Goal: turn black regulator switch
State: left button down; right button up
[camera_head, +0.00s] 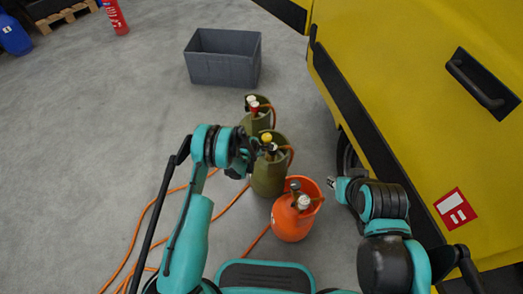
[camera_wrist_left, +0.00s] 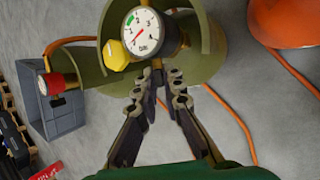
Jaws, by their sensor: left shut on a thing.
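A middle olive gas cylinder (camera_head: 268,180) carries a regulator with a white round gauge (camera_wrist_left: 144,30) and a yellow knob (camera_wrist_left: 116,55). My left gripper (camera_head: 250,160) is at the top of this cylinder. In the left wrist view its fingertips (camera_wrist_left: 158,84) are just below the gauge, with a small gap between them, closed on a dark regulator part that I take for the black switch. That part is mostly hidden by the fingers. My right gripper (camera_head: 333,183) is to the right of the orange cylinder (camera_head: 292,222), apart from it; its jaw opening is too small to tell.
Another olive cylinder (camera_head: 257,120) with a red knob stands just behind. A grey crate (camera_head: 222,68) stands farther back. An orange hose (camera_head: 140,220) lies on the floor at left. The yellow vehicle (camera_head: 400,90) bounds the right side. Floor at left is mostly clear.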

pick_arm(q)
jog(key=shift+s+t, duration=0.15)
jog(key=shift+t, duration=0.85)
jog(key=shift+y, duration=0.3)
jog(key=c, duration=1.6)
grip_release()
jog(key=shift+c, duration=0.2)
notch_tip(320, 180, up, 10)
jog(key=shift+f, duration=0.1)
